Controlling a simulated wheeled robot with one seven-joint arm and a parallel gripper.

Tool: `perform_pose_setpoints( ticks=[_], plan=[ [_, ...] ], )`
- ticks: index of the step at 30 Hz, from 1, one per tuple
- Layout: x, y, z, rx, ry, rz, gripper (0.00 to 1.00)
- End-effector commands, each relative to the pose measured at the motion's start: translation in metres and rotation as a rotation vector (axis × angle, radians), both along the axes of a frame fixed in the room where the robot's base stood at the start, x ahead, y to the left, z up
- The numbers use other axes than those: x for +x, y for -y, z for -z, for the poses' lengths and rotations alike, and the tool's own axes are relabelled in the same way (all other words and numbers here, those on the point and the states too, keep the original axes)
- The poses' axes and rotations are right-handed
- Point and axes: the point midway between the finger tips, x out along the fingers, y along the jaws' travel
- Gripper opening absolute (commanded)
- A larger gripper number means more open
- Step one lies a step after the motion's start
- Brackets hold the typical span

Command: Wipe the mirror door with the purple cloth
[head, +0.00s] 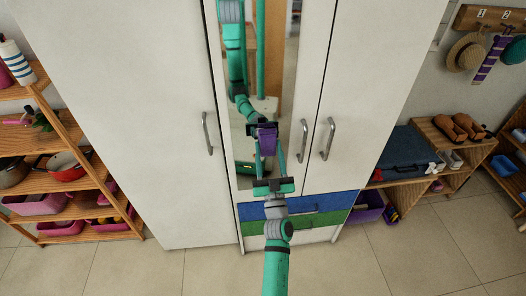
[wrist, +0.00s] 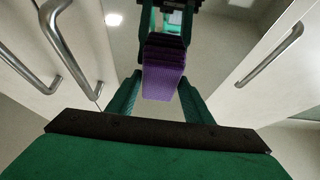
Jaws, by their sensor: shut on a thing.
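The mirror door (head: 291,65) is a tall narrow mirror in a white frame, between white doors in the head view. It reflects my green arm. My gripper (head: 268,152) is in front of its lower part, fingers pointing at the glass. It is shut on the purple cloth (head: 268,138), a thick ribbed block between the fingertips. In the wrist view the cloth (wrist: 164,75) sits between the green fingers, with my gripper's reflection just beyond it. The cloth is at or very close to the glass; I cannot tell whether it touches.
Metal handles stick out on the left door (head: 207,133), mirror door frame (head: 303,140) and right door (head: 328,139). Blue (head: 318,203) and green drawers are below the mirror. Wooden shelves (head: 75,150) stand left; a low shelf with a blue case (head: 402,155) stands right. The foreground floor is clear.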

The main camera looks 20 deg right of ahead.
Motion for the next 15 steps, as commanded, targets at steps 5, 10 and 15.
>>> perform_pose_setpoints(
  ticks=[5, 10, 15],
  plan=[
    [-0.002, 0.007, 0.001, 0.003, -0.001, 0.004, 0.25],
    [-0.007, 0.020, 0.001, 0.002, -0.002, 0.006, 0.25],
    [-0.010, 0.031, 0.000, 0.001, -0.001, 0.004, 0.25]
  ],
)
